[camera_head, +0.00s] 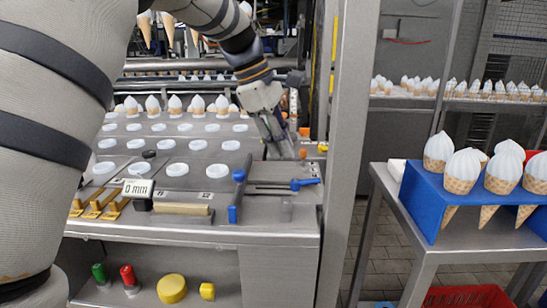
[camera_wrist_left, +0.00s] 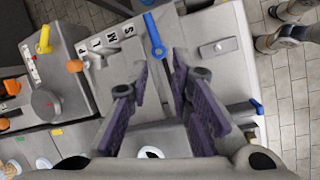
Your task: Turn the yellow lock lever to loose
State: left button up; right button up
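The yellow lock lever (camera_wrist_left: 44,40) stands at the upper left of the left wrist view, on a grey block beside a strip of lettered marks. In the head view a small yellow part (camera_head: 322,148) shows just right of my gripper; I cannot tell whether it is the same lever. My left gripper (camera_head: 286,152) points down over the right end of the machine top. In the left wrist view its fingers (camera_wrist_left: 160,75) are apart with nothing between them. The yellow lever is left of the fingers and clear of them. My right gripper is not in view.
A blue lever (camera_wrist_left: 153,35) lies just beyond the fingertips; another blue lever (camera_head: 305,183) sits on the slide plate. An orange knob (camera_wrist_left: 74,66) and a round grey dial (camera_wrist_left: 46,104) are near the yellow lever. A steel post (camera_head: 350,130) rises right of the machine.

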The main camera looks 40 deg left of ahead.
aim_at(321, 149)
jog(key=i+j+z, duration=0.1)
jog(key=j, duration=0.2)
jog(key=i+j+z, duration=0.15)
jog(key=j, duration=0.15)
jog(key=i+j+z, duration=0.1)
jog(key=j, duration=0.25)
jog(key=i+j+z, duration=0.1)
jog(key=j, duration=0.25)
